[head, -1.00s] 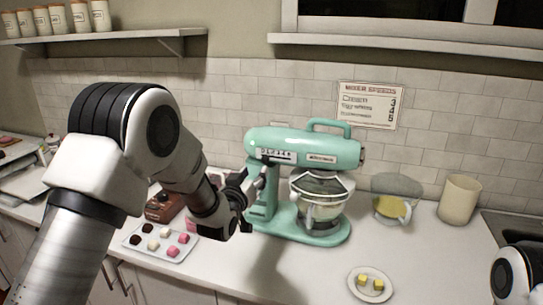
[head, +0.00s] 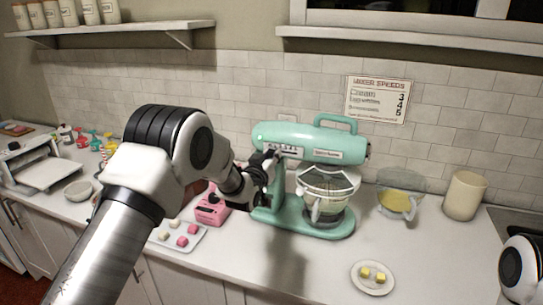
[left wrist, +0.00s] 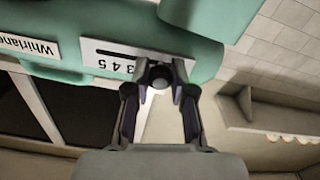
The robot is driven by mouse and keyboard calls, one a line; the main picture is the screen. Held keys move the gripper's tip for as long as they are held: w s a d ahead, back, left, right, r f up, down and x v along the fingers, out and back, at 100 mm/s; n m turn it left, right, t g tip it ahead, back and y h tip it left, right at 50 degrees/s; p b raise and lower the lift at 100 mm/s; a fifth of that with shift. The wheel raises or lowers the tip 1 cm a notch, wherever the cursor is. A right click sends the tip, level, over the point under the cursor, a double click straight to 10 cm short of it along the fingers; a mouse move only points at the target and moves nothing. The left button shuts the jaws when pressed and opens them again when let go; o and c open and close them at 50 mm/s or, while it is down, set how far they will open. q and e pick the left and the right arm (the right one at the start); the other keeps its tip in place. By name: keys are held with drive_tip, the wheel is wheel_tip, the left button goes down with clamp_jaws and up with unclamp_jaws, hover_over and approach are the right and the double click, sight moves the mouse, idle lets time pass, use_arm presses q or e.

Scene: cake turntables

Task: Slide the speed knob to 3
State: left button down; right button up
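The mint-green stand mixer (head: 300,145) stands on the counter. Its pale speed plate (head: 290,150) is on the side of its head, partly behind my gripper. In the left wrist view the plate (left wrist: 105,60) appears upside down, with 3, 4 and 5 readable and the lower numbers hidden. A round grey speed knob (left wrist: 160,80) shows between my left fingertips, beyond the 3 on the lower-number side. My left gripper (head: 268,160) is at the plate, its fingers on both sides of the knob. Whether they grip it is unclear. My right gripper is out of view.
A speed chart (head: 377,100) hangs on the tiled wall. A tray of sweets (head: 178,236) and a pink box (head: 211,208) lie left of the mixer. A small plate (head: 372,287), a bowl (head: 399,201) and a canister (head: 464,194) stand to the right.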

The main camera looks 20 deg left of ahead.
sight(285, 151)
use_arm(q)
drive_tip(key=shift+d+f+b, duration=0.2)
drive_tip(key=shift+d+b, duration=0.65)
drive_tip(key=shift+d, duration=0.35)
drive_tip(key=shift+d+r, duration=0.25)
drive_tip(key=shift+d, duration=0.15)
drive_tip(key=c, duration=1)
unclamp_jaws()
drive_tip(key=shift+a, duration=0.2)
drive_tip(key=shift+o, duration=0.2)
drive_tip(key=shift+d, duration=0.1)
drive_tip(key=s, duration=1.2)
drive_tip(key=shift+a, duration=0.25)
drive_tip(key=shift+f, duration=0.15)
